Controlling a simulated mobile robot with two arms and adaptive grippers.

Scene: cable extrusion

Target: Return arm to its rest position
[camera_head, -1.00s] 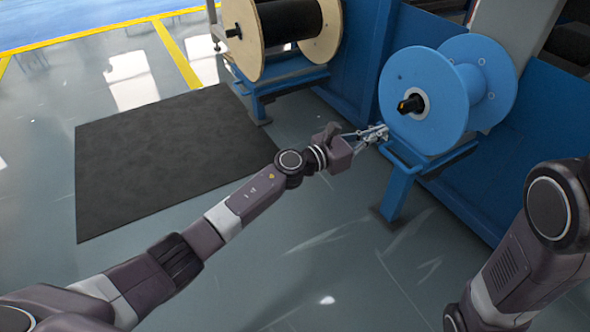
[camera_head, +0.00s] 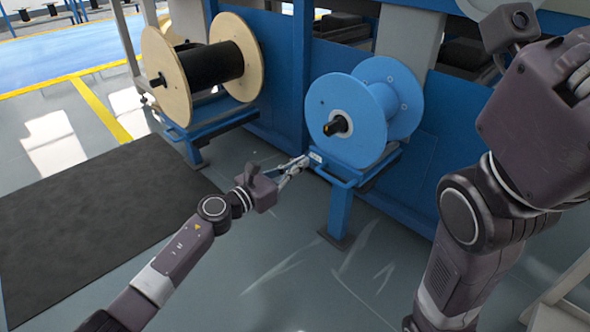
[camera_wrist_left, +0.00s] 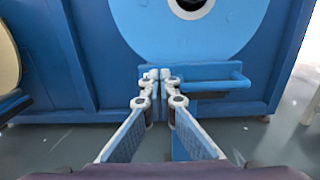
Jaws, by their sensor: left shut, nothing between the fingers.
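My left arm comes in from the bottom left of the head view, stretched forward. Its left gripper (camera_head: 303,162) is shut and empty, close to the blue stand (camera_head: 338,205) under the blue reel (camera_head: 343,118). In the left wrist view the two fingertips (camera_wrist_left: 157,75) meet in front of the stand, beside its blue handle bar (camera_wrist_left: 215,84), with the blue reel (camera_wrist_left: 190,35) above. I cannot tell whether the fingers touch the stand. My right arm is raised at the right of the head view, and its gripper is out of the picture.
A wooden-flanged reel (camera_head: 207,70) wound with black cable stands on another blue stand (camera_head: 215,118) to the left. A black mat (camera_head: 90,215) lies on the grey floor. Blue machine panels (camera_head: 284,100) close off the back. Open floor (camera_head: 300,280) lies in front.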

